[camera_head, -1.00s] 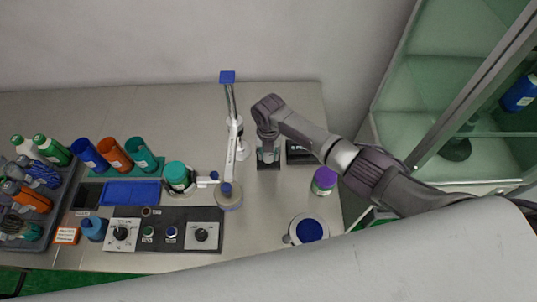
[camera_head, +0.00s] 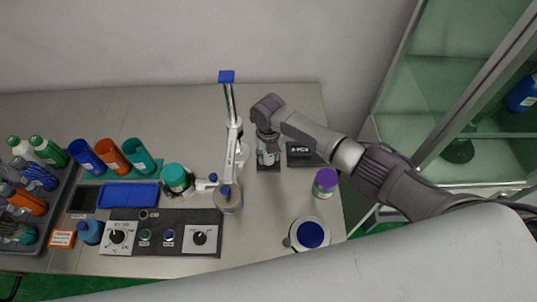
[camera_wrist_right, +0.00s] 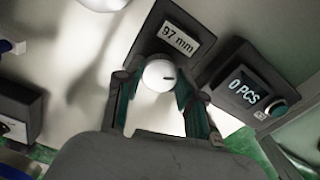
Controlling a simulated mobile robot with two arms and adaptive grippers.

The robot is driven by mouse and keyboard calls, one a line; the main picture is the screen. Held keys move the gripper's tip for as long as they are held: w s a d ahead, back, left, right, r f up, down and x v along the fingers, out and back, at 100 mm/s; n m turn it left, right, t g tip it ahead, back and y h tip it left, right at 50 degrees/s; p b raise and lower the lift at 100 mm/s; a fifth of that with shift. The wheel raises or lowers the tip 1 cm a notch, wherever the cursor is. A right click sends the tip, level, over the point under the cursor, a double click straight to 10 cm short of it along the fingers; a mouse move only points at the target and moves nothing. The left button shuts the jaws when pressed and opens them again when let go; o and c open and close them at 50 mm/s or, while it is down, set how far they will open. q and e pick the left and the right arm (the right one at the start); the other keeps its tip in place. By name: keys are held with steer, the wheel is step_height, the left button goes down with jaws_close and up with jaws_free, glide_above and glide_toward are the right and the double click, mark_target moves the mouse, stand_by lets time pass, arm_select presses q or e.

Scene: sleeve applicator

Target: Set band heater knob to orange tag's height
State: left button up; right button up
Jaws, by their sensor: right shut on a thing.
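My right gripper (camera_head: 268,148) is over a small dark unit at the back middle of the bench. In the right wrist view its teal-lined fingers are shut on a round white knob (camera_wrist_right: 158,75) with a dark index mark. The display (camera_wrist_right: 176,38) beside the knob reads 97 mm. No band heater label is readable there. My left gripper is not in view.
A box reading 0 PCS (camera_head: 303,154) stands right of the gripper. A white arm-like stand (camera_head: 231,155) is to its left. A dark panel with two dials (camera_head: 185,218), several bottles and cups are further left. A purple-capped jar (camera_head: 325,183) and a blue-topped pot (camera_head: 310,234) stand right.

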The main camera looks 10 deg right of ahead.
mark_target(269, 157)
steer(key=o, duration=1.1)
steer(key=shift+o, duration=0.2)
step_height(269, 157, up, 12)
